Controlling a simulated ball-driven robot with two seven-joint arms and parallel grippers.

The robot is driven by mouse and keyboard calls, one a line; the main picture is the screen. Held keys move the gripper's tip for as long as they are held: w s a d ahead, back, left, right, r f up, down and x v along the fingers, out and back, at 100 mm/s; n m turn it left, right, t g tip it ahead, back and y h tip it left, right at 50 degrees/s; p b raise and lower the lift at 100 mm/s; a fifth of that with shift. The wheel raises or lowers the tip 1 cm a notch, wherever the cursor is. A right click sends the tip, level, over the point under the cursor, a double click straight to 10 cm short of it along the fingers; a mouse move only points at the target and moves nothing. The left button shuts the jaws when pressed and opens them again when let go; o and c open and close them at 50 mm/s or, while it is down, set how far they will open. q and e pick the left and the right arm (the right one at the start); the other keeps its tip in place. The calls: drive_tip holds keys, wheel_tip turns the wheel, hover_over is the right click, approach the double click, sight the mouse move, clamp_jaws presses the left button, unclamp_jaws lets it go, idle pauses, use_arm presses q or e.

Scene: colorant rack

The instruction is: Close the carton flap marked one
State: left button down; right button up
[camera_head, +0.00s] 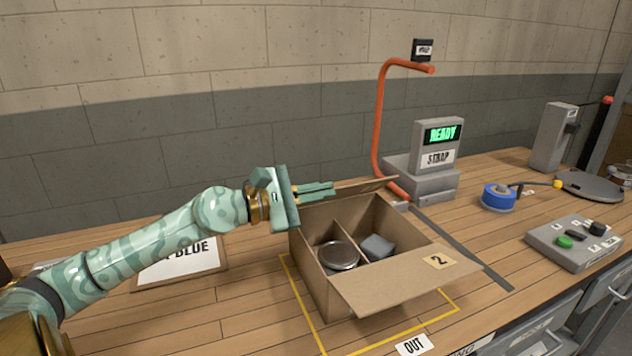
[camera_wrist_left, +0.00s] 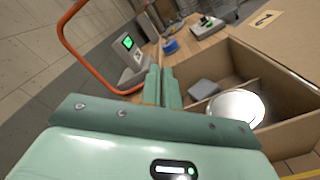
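An open brown carton (camera_head: 312,262) stands on the bench, and its wall also shows in the left wrist view (camera_wrist_left: 290,88). Its front flap marked 2 (camera_head: 395,279) is folded outward; it shows at the top right of the left wrist view (camera_wrist_left: 285,32). A rear flap (camera_head: 368,186) stands open at the back edge; no mark on it is visible. My left gripper (camera_head: 333,188) is at the carton's rear left, above the rim, its fingertips beside the rear flap; contact is unclear. Its fingers look closed together in the left wrist view (camera_wrist_left: 161,72), nothing visible between them. My right gripper is not in view.
Inside the carton are a round tin (camera_head: 338,256) and a grey block (camera_head: 378,246), apart by a divider. A red-orange pole (camera_head: 378,125) and strap machine (camera_head: 422,176) stand behind. A button box (camera_head: 573,242) and blue tape roll (camera_head: 498,197) lie right.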

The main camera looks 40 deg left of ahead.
use_arm(q)
drive_tip(key=shift+s+d+f+m+b, duration=0.2)
drive_tip(key=shift+d+f+m+b, duration=0.25)
drive_tip(key=shift+f+m, duration=0.4)
drive_tip(key=shift+s+d+f+m+b, duration=0.25)
drive_tip(key=shift+f+m+b, duration=0.4)
drive_tip(key=shift+m, duration=0.45)
drive_tip(key=shift+s+d+f+m+b, duration=0.15)
drive_tip(key=shift+d+f+m+b, duration=0.3)
drive_tip(key=shift+f+m, duration=0.4)
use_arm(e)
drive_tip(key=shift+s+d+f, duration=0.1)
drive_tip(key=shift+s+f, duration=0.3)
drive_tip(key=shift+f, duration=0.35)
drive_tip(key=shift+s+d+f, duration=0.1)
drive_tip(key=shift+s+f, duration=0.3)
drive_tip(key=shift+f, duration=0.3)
use_arm(q)
drive_tip(key=shift+r, duration=0.1)
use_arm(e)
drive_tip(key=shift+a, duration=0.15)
